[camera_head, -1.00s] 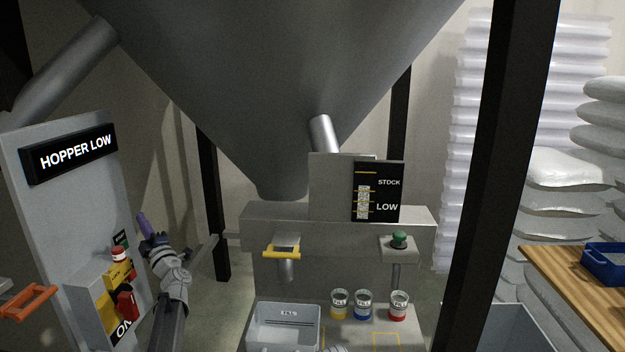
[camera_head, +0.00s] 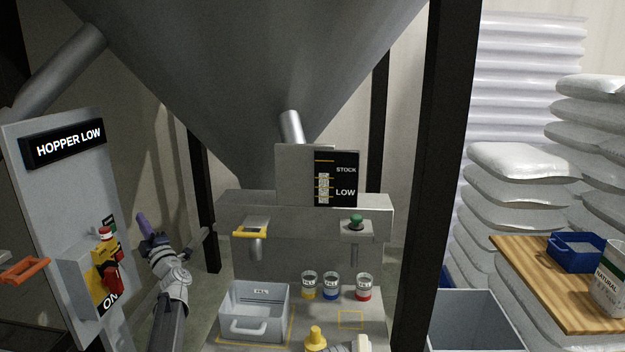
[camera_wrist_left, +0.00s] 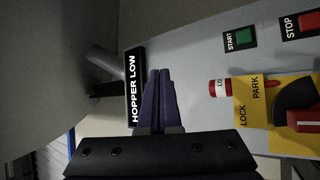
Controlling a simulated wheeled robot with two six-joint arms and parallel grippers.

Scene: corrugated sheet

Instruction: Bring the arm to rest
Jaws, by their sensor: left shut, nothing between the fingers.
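My left gripper (camera_head: 145,226) is shut and empty, its purple fingers pointing up beside the grey control panel (camera_head: 62,190). In the left wrist view the same fingers (camera_wrist_left: 158,98) lie together in front of the panel, with nothing between them. The panel carries a HOPPER LOW sign (camera_head: 66,146) and a box with a yellow plate and red rotary handle (camera_head: 113,278). The fingers stand to the right of this box, and a gap shows between them in the head view. My right gripper does not show.
A grey FILL tub (camera_head: 255,312) sits on the machine's shelf. A dark post (camera_head: 440,170) rises before the stacked sacks (camera_head: 525,165). A wooden table (camera_head: 545,290) holds a blue tray (camera_head: 575,254).

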